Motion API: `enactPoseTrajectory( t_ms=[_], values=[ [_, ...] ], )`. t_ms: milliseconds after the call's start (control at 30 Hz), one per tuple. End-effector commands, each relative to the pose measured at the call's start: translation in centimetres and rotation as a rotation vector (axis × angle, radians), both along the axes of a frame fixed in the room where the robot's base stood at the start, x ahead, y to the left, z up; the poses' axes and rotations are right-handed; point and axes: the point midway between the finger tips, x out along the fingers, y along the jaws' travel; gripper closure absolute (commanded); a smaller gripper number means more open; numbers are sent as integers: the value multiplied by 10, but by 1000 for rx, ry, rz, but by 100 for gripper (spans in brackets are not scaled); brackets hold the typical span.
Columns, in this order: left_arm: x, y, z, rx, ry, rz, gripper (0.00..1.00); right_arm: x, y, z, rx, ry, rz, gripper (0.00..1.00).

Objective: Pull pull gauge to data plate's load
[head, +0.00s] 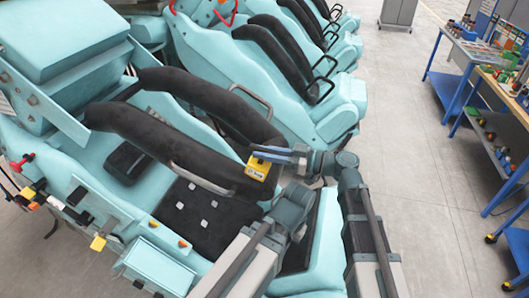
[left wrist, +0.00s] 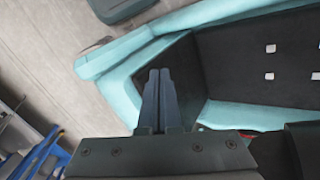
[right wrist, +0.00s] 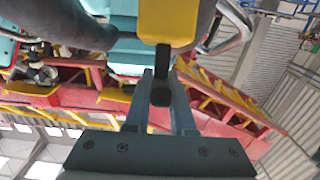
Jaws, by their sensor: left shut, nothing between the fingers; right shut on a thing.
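The yellow pull gauge (head: 258,168) is at the end of the black padded restraint bars (head: 215,102) of the nearest seat. My right gripper (head: 279,154) is shut on its dark end, to the right of the yellow body. In the right wrist view the gauge (right wrist: 168,22) shows its yellow body at the top, with a dark stem down between my fingertips (right wrist: 160,85). I cannot tell whether its far end is hooked to a bar. My left gripper (left wrist: 158,88) is shut and empty over the teal seat edge.
The nearest seat has a black pad (head: 190,215) with several pale fasteners. A metal grab handle (head: 203,180) stands by the near bar. More teal seats run back. Blue workbenches (head: 490,115) stand at the right, with clear floor (head: 425,150) between.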

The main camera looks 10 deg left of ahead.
Motion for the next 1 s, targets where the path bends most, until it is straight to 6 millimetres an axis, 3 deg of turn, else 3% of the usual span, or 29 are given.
enactPoseTrajectory(
  t_ms=[467, 867, 1000],
  values=[
    [0, 0, 2, 0, 0, 0, 100, 0, -1, 2, 0, 0, -1, 100],
    [0, 0, 47, 0, 1, 0, 100, 0, -13, 47, 2, 0, -1, 100],
    [0, 0, 51, 1, 2, -1, 100, 0, -16, 52, 5, 1, -1, 100]
  ],
)
